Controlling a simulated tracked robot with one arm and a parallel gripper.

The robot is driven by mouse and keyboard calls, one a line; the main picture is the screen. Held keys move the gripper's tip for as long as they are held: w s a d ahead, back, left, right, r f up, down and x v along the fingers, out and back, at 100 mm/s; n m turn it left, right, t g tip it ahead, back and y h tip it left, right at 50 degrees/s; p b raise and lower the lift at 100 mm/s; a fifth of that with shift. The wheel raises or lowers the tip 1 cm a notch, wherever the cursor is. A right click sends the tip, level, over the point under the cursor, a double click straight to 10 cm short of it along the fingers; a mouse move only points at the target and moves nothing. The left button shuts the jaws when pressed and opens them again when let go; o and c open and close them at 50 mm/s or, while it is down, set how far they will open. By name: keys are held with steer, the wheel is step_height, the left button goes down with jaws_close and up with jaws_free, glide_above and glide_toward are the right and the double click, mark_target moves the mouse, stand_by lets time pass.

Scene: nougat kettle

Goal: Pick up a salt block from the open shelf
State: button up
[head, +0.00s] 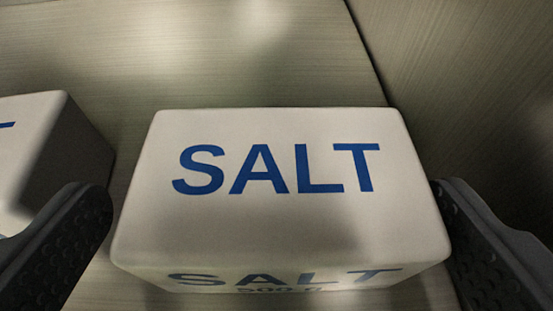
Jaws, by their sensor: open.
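A white salt block (285,220) with blue "SALT" lettering on its top and front faces sits in the middle of the head view. It rests on the pale wood-grain shelf (200,50). My gripper (275,235) is open, with one dark finger to the left of the block and one to its right. The left finger stands a little apart from the block. The right finger is very close to its right side; I cannot tell whether they touch. The lower part of the block's front runs out of clear view at the bottom edge.
A second white block (45,150) with a bit of blue lettering stands at the left, cut off by the picture edge and close to my left finger. A wood-grain side wall (465,80) rises at the right. The shelf behind the middle block is clear.

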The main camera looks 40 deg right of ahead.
mark_target(275, 157)
steer(key=b+x, duration=0.2)
steer(key=x, duration=0.3)
steer(key=shift+d, duration=0.25)
steer(key=c, duration=1.2)
steer(key=shift+o, duration=0.2)
steer(key=shift+r, duration=0.1)
